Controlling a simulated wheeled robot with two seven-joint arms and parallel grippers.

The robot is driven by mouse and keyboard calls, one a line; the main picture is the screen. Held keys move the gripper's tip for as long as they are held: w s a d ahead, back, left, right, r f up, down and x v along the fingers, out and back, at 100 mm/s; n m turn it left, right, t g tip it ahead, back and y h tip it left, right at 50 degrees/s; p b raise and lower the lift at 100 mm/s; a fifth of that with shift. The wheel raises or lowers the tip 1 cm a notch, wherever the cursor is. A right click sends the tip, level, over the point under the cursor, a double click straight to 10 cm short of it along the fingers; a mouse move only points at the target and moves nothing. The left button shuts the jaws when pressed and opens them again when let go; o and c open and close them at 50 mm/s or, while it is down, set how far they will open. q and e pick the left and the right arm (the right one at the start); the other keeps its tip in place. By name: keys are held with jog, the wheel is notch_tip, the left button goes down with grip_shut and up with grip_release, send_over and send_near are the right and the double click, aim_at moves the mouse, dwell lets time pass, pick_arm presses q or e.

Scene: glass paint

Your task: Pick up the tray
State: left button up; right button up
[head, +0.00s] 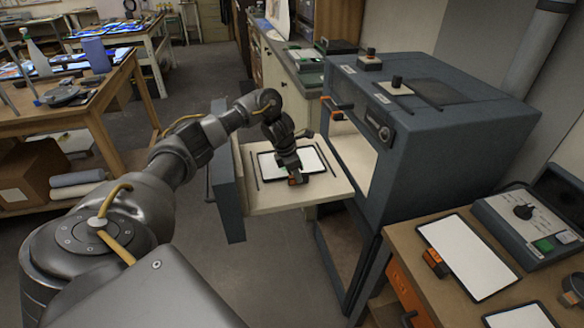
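A flat tray with a thin dark rim and a white surface (313,160) lies on the pale shelf of a pulled-out drawer (264,205). A small orange and black block (298,181) is at its near edge. My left gripper (293,174) points down over the tray, its tip at this block. The wrist covers part of the tray, and whether the fingers close on the block is too small to tell. A similar tray (470,258) lies on the right bench, with an orange and black block (436,263) at its left edge. My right gripper is not in view.
The blue-grey kiln-like cabinet (455,135) stands right of the drawer, its front open. The drawer's dark front panel (226,185) rises left of the tray. A control box (525,225) stands on the right bench (400,240). A wooden table (95,100) is at the left; the floor between is clear.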

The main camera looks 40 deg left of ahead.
pick_arm(q)
grip_shut()
jog(key=shift+r, duration=0.15)
notch_tip(320, 180, up, 13)
jog(key=p, duration=0.4)
jog(key=shift+p, duration=0.4)
dwell(0.3)
